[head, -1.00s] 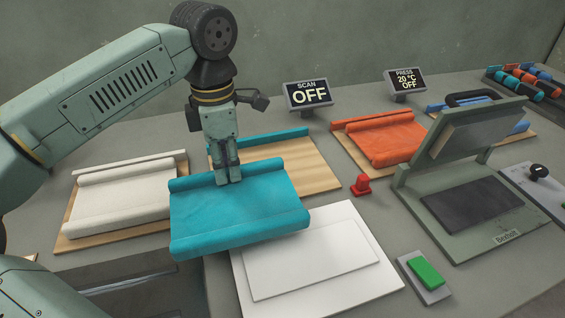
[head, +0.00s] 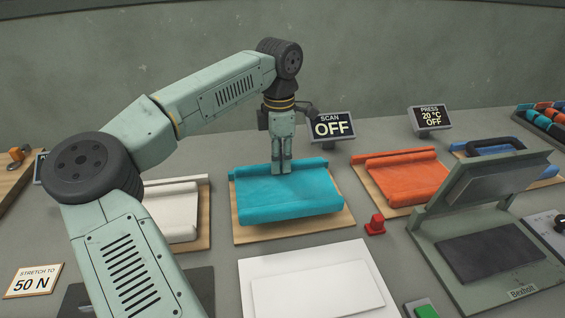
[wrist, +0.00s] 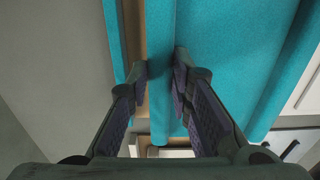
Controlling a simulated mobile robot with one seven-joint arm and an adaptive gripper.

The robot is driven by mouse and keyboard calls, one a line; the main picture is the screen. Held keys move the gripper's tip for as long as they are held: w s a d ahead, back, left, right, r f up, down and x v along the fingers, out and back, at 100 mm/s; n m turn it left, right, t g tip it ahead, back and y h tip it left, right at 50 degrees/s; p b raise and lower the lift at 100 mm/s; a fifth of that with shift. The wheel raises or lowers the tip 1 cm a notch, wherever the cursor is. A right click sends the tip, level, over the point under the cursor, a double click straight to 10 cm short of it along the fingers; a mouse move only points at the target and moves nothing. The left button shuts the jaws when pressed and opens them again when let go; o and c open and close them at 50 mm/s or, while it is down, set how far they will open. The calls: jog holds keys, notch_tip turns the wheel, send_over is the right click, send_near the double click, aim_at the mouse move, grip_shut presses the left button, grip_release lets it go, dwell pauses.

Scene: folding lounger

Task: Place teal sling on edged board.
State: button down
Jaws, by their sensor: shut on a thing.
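The teal sling (head: 290,196), a cloth with rolled ends, lies level over the wooden board with a teal edge strip (head: 243,230), left of centre at the back of the bench. The board's wood shows around the sling's front and sides. My gripper (head: 282,170) points down and is shut on the sling's far roll. In the wrist view the fingers (wrist: 165,85) pinch that teal roll (wrist: 160,60), with the board's teal strip (wrist: 113,30) running parallel just to its left. I cannot tell whether the sling fully touches the board.
A cream sling (head: 178,205) on its board is to the left, partly behind my arm. An orange sling (head: 405,178) on its board is to the right. A red piece (head: 375,225), white plate (head: 315,280) and green-grey press (head: 475,245) stand nearer. The scan display (head: 332,127) reads OFF.

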jog(key=shift+w+d, duration=0.25)
jog(key=shift+w, duration=0.25)
jog(key=shift+w+f+b, duration=0.2)
jog(key=shift+f+b, duration=1.15)
jog(key=shift+f, duration=0.65)
jog(key=c, duration=1.7)
grip_release()
notch_tip(320, 180, up, 12)
jog(key=shift+r+b, duration=0.2)
jog(key=shift+b, duration=0.4)
